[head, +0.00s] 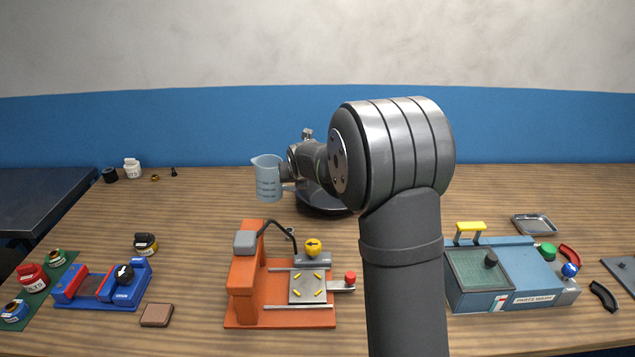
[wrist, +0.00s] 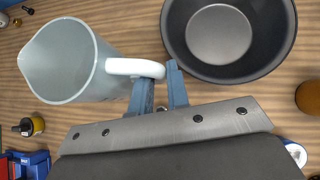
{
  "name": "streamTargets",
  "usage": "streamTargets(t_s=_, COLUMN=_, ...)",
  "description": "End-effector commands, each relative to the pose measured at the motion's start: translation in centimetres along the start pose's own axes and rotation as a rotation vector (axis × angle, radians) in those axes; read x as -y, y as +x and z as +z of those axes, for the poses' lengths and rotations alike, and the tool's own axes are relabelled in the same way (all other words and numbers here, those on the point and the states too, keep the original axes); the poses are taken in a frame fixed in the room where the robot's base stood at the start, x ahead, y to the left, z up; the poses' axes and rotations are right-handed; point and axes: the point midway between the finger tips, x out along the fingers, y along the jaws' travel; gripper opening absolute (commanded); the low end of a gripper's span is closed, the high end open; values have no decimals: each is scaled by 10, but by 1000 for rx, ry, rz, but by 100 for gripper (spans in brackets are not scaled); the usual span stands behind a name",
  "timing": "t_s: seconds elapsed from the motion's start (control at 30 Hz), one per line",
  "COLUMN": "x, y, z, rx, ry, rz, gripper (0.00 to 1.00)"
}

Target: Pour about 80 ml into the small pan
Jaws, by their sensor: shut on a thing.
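My gripper (wrist: 161,76) is shut on the white handle (wrist: 132,67) of a clear bluish measuring jug (wrist: 70,62). In the head view the jug (head: 267,181) looks upright, left of my gripper (head: 287,172), with dark marks on its side. I cannot tell how much liquid it holds. The small dark pan (wrist: 178,28) lies to the right of the jug in the wrist view, with its visible inside looking empty. In the head view the pan (head: 322,210) is mostly hidden behind my arm. The jug's mouth is beside the pan, not over it.
An orange fixture (head: 250,310) stands in front of the jug. A blue-grey parts washer (head: 510,290) is at the right, and a blue vise-like fixture (head: 95,290) at the left. Small jars (head: 132,168) stand at the back left.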

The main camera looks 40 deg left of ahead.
Motion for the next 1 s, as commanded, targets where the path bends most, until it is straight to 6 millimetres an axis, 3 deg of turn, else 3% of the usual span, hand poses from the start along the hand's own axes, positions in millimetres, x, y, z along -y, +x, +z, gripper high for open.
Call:
streamTargets(t_s=0.57, x=0, y=23, z=-8, rx=3, ry=144, rz=-183, gripper=0)
streamTargets(t_s=1.0, x=16, y=36, z=2, rx=-1, ry=404, rz=-476, gripper=0)
